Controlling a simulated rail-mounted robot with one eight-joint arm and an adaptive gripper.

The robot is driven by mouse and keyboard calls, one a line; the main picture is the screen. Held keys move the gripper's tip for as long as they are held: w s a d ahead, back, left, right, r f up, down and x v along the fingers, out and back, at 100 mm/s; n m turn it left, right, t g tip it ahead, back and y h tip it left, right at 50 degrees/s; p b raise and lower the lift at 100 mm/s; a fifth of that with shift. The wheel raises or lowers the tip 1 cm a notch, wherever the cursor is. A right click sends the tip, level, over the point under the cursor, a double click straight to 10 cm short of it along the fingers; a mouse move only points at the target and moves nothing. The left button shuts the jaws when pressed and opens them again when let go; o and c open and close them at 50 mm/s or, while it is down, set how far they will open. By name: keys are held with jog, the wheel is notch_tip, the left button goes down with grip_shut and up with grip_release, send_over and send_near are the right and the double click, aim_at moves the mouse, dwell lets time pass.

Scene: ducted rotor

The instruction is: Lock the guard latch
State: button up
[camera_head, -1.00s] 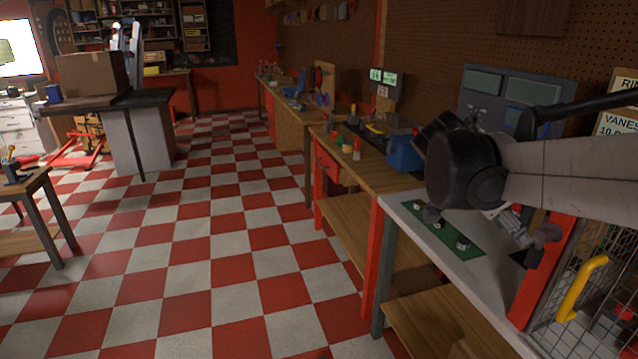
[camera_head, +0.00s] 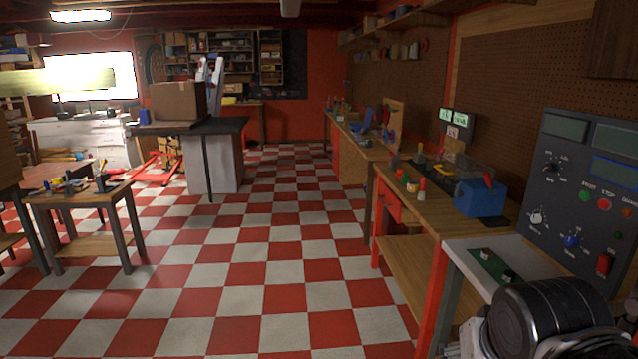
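The guard and its latch are out of the frame now. A dark, ribbed round part of my own arm fills the bottom right corner, with a pale metallic part beside it. It covers part of the white-topped bench (camera_head: 490,246) there. My gripper's fingers cannot be seen. A grey control panel (camera_head: 585,190) stands at the right, with screens, knobs and coloured buttons. A green pad (camera_head: 488,262) with small pale pieces lies on the white bench top.
A wooden workbench (camera_head: 420,192) runs along the right wall with a blue box (camera_head: 480,198) on it. A small table (camera_head: 88,200) stands at left. A dark-topped table (camera_head: 225,126) carries a cardboard box (camera_head: 177,102). The chequered floor (camera_head: 250,260) between is clear.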

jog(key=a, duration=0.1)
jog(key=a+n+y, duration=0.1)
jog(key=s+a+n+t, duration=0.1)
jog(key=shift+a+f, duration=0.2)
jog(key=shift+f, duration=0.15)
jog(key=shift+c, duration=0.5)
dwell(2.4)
